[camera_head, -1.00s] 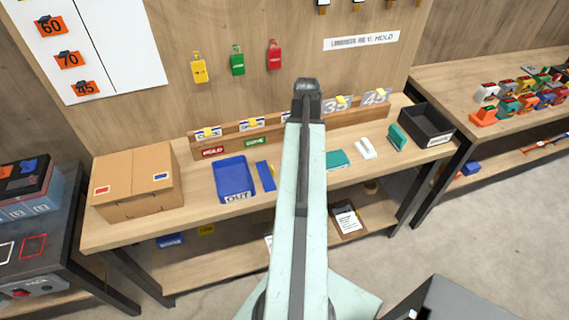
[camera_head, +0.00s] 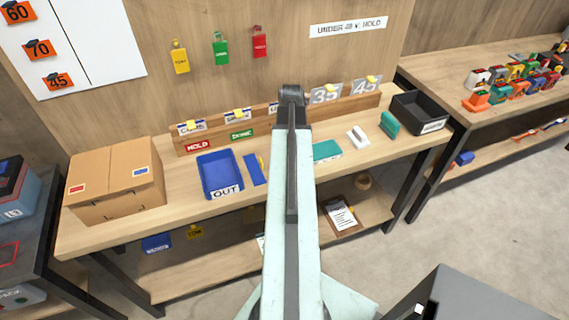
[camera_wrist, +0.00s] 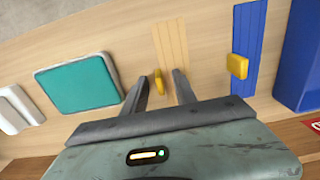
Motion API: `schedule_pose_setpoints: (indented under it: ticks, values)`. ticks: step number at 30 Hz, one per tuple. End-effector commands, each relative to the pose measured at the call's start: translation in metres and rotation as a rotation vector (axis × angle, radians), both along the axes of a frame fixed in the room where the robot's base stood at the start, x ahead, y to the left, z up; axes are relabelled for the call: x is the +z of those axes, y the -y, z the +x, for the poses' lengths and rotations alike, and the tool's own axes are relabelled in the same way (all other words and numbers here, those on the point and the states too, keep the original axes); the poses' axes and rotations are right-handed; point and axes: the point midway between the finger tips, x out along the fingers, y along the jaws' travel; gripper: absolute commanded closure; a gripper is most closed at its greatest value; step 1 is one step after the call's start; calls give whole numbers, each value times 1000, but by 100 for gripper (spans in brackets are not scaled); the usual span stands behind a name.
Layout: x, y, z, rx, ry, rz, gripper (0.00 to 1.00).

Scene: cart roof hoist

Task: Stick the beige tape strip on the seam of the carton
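The beige tape strip (camera_wrist: 171,45) lies flat on the wooden bench in the wrist view, with a small yellow tab (camera_wrist: 158,82) at its near end. My gripper (camera_wrist: 158,84) is open, its two fingers apart on either side of the tab. I cannot tell whether they touch it or how high they are. My arm hides the beige strip in the head view. The closed brown carton (camera_head: 115,180) stands at the left end of the bench, with a seam line across its top and a red and a blue label.
A blue strip with a yellow tab (camera_wrist: 238,66) lies beside the beige one, then the blue OUT tray (camera_head: 221,175). A teal pad (camera_wrist: 78,84) lies on the other side. A wooden rack (camera_head: 240,128) runs along the back. A black bin (camera_head: 420,112) is at the right end.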

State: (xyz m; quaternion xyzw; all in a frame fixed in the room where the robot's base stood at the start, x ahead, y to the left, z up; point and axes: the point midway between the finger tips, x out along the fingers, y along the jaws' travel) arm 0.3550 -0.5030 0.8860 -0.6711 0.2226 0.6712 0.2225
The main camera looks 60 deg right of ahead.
Motion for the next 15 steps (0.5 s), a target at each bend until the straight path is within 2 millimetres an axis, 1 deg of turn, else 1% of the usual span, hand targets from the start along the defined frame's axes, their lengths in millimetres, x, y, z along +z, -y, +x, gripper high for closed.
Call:
schedule_pose_setpoints:
  ticks: [1, 2, 3, 5, 15]
  values:
    - [1, 0, 0, 0, 0, 0, 66]
    - [1, 0, 0, 0, 0, 0, 72]
    - [1, 0, 0, 0, 0, 0, 83]
    - [1, 0, 0, 0, 0, 0, 100]
    - [2, 0, 1, 1, 0, 0, 100]
